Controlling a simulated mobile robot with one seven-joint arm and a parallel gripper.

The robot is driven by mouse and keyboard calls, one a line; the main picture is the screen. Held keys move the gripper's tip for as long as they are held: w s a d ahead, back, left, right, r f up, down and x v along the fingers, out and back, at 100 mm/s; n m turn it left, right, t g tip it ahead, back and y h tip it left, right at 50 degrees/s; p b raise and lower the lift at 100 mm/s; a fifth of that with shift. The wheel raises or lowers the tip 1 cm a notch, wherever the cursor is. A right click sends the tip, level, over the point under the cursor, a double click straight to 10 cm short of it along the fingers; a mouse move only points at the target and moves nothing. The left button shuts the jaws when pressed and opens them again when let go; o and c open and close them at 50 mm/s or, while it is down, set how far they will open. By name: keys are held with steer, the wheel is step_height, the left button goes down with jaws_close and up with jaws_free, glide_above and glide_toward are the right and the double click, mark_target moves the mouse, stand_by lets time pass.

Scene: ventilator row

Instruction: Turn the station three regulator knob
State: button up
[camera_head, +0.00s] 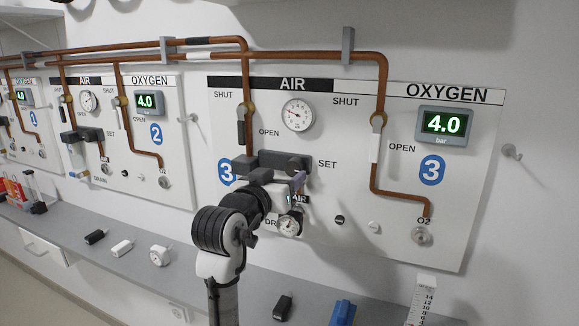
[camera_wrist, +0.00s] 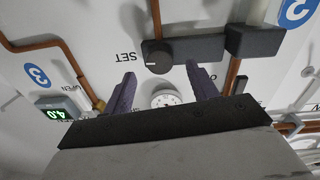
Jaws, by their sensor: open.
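The station three regulator is a dark grey horizontal block (camera_head: 270,160) on the AIR side of the right panel, beside the word SET. Its dark round knob (camera_wrist: 158,58) shows in the wrist view, with a pale mark on its face. My gripper (camera_wrist: 160,70) is open there, its two purple-grey fingers apart. The knob appears between the fingertips, a little beyond them; I cannot tell whether they touch it. In the head view my gripper (camera_head: 298,182) is just below the knob end of the block, and my wrist hides part of the panel.
Copper pipes (camera_head: 381,90) and a white lever (camera_head: 374,148) stand out at the right. A grey shelf (camera_head: 190,275) with loose parts runs below.

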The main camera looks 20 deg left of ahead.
mark_target(292, 170)
steer(key=shift+w+d+p, duration=0.15)
steer(key=shift+w+p, duration=0.15)
steer(key=shift+w, duration=1.5)
steer(key=c, duration=1)
